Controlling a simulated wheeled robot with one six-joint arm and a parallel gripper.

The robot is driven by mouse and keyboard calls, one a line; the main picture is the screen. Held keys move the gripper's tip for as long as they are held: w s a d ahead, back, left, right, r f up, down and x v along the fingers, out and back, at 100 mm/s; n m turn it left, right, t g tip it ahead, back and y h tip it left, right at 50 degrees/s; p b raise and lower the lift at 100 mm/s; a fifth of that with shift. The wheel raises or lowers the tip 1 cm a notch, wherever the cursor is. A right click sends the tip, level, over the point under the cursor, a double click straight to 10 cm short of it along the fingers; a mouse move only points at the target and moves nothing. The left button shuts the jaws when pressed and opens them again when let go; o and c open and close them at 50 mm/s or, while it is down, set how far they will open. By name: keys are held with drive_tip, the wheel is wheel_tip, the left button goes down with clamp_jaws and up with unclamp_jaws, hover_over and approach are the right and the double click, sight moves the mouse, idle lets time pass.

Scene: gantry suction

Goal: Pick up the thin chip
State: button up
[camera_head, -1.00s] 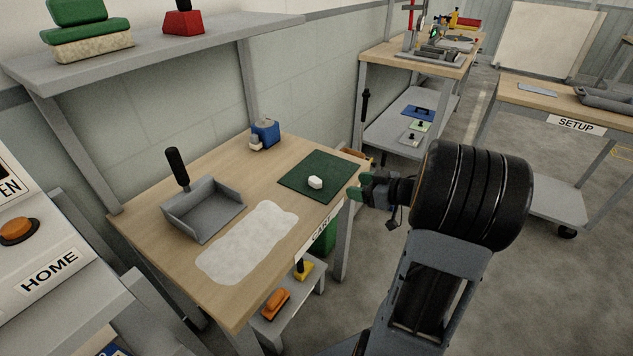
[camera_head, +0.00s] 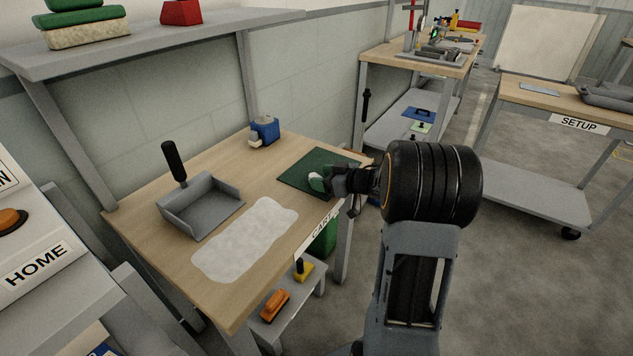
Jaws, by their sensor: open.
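I cannot make out a separate thin chip. A small white piece (camera_head: 313,176) lies on the dark green mat (camera_head: 296,181) at the right side of the wooden table. It looks more like a small block than a flat chip, and a chip on or by it is too small to tell.
A grey dustpan (camera_head: 201,208) with an upright black handle stands on the table (camera_head: 228,300), left of a pale flat patch (camera_head: 245,240). A blue dispenser (camera_head: 265,131) stands at the back edge. A grey shelf (camera_head: 200,40) hangs above the left side.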

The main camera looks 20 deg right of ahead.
drive_tip(key=shift+w+a+f, duration=0.2)
drive_tip(key=shift+w+a, duration=0.15)
drive_tip(key=shift+w, duration=0.15)
drive_tip(key=c, duration=1)
drive_tip(key=shift+c, duration=0.2)
